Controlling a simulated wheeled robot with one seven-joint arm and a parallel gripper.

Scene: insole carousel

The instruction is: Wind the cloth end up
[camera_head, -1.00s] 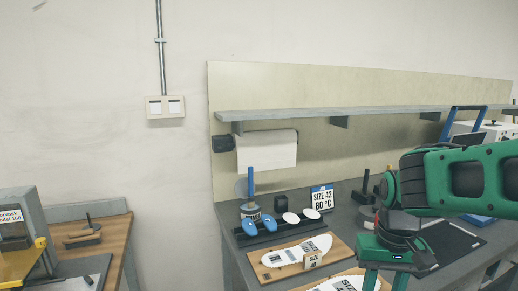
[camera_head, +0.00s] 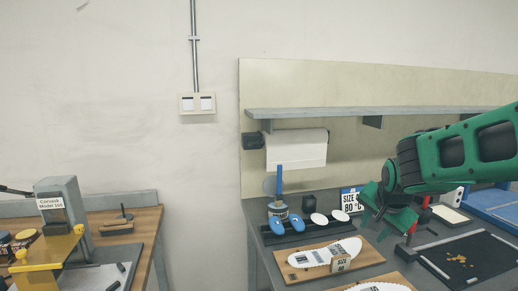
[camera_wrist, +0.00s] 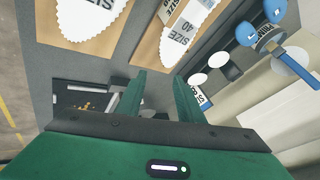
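The white cloth roll (camera_head: 297,148) hangs on a dark wall holder under the shelf, its loose end hanging down flat against the backboard. My gripper (camera_head: 385,212) is to the right of the roll and lower, above the bench and apart from the cloth.
Below the roll stand a blue-handled tool (camera_head: 279,190), blue and white pads, and a size sign (camera_head: 351,201). Insole boards (camera_head: 330,258) lie at the bench front. A dark mat (camera_head: 470,258) lies right. The shelf (camera_head: 380,112) overhangs the roll. A second bench stands left.

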